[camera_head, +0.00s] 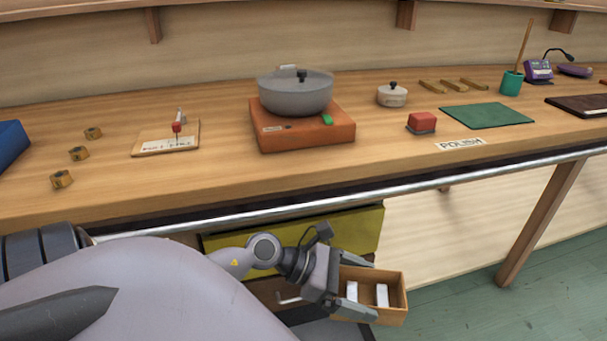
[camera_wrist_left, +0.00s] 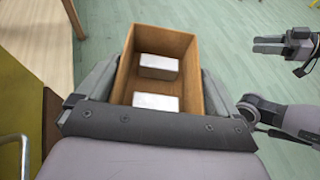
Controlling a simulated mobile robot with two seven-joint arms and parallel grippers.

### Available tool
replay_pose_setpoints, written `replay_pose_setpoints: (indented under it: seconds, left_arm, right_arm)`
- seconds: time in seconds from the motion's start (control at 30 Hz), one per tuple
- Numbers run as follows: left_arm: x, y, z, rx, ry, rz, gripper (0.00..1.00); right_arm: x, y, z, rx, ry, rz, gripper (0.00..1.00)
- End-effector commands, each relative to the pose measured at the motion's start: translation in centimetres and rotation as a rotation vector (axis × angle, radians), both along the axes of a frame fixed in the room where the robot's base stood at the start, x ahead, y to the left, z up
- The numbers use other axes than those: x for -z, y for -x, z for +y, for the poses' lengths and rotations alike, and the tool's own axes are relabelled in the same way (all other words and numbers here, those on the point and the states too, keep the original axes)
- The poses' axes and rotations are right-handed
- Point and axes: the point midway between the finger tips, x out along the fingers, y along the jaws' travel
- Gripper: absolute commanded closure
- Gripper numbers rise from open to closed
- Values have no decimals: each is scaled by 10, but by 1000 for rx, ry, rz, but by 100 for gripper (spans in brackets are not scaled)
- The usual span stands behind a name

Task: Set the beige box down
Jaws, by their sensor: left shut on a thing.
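The beige box (camera_head: 393,317) is a small open-topped wooden box. It hangs in the air in front of the workbench, below the level of its top. Two white blocks lie inside it and show clearly in the left wrist view (camera_wrist_left: 158,66). My left gripper (camera_head: 374,290) is shut on the box, with one finger along each of two opposite outer walls. The box looks roughly upright. My right gripper (camera_wrist_left: 268,45) shows only in the left wrist view, at the upper right, apart from the box; its jaw gap is too small to judge.
The wooden workbench (camera_head: 220,180) has a metal rail (camera_head: 420,187) along its front edge. A grey pot (camera_head: 295,95) stands on an orange burner (camera_head: 300,130). A red block (camera_head: 422,122), green mat (camera_head: 487,115) and "POLISH" label (camera_head: 460,144) lie to the right. Bare wood shows between them.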

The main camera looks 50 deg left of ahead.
Motion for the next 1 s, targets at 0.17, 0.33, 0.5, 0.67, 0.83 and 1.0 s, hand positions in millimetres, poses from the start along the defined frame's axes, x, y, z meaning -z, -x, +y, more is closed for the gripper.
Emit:
replay_pose_setpoints:
  seconds: [0.17,0.33,0.5,0.67,0.83,1.0]
  left_arm:
    - [61,0,16,-65,-3,0,39]
    - [113,1,34,-140,-3,0,39]
    - [168,4,56,-225,0,1,39]
    - [217,9,78,-303,2,2,39]
    - [255,16,98,-364,3,0,39]
    - [273,20,109,-394,2,-3,39]
  right_arm:
    - [26,-5,9,-17,-22,-19,57]
    - [41,-9,17,-32,-41,-35,57]
    - [57,-12,25,-49,-60,-50,57]
    - [69,-14,33,-65,-78,-63,57]
    - [78,-14,38,-78,-91,-73,57]
    - [80,-15,41,-84,-98,-78,57]
